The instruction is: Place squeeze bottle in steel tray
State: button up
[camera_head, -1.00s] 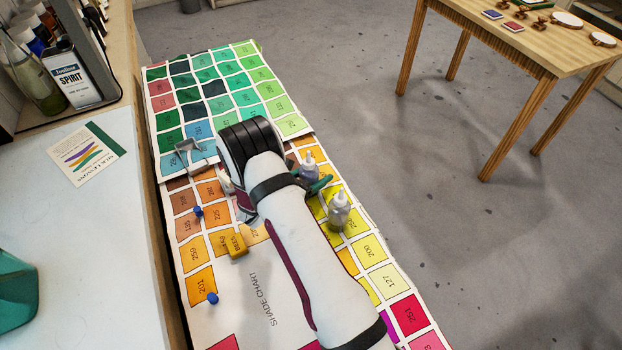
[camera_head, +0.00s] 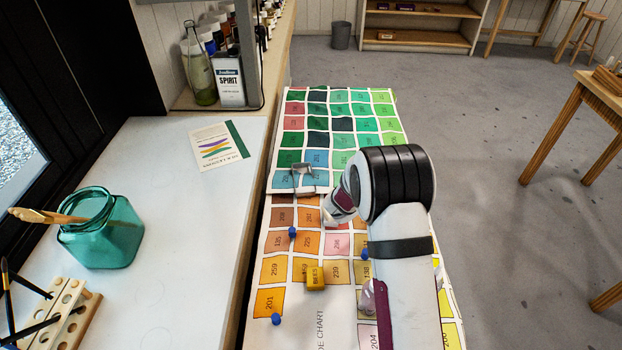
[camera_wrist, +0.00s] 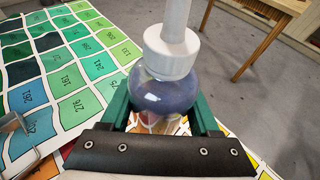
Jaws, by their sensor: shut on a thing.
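In the wrist view, a squeeze bottle (camera_wrist: 170,54) with a white cap and nozzle and a clear body with dark bluish contents stands between the green fingers of my gripper (camera_wrist: 160,97). The fingers are shut on the body, and the bottle is close to upright. Its base is hidden behind the dark gripper plate, so I cannot tell how high it is above the chart. In the head view my arm hides the gripper and the held bottle. I cannot make out a steel tray in either current view.
The shade chart (camera_head: 322,322) covers the long table. On it lie a yellow block (camera_head: 315,279), small blue pieces (camera_head: 276,320) and a bent metal piece (camera_head: 303,180). A white counter (camera_head: 180,205) on the left bears a teal jar (camera_head: 105,235). Open floor is at the right.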

jog(key=w+a+r+n+t+y, duration=0.3)
jog(key=w+a+n+y, duration=0.2)
jog(key=w+a, duration=0.3)
send_over(303, 180)
jog(key=d, duration=0.4)
jog(key=f, duration=0.7)
jog(key=s+f, duration=0.1)
jog(key=f, duration=0.2)
jog(key=shift+f, duration=0.65)
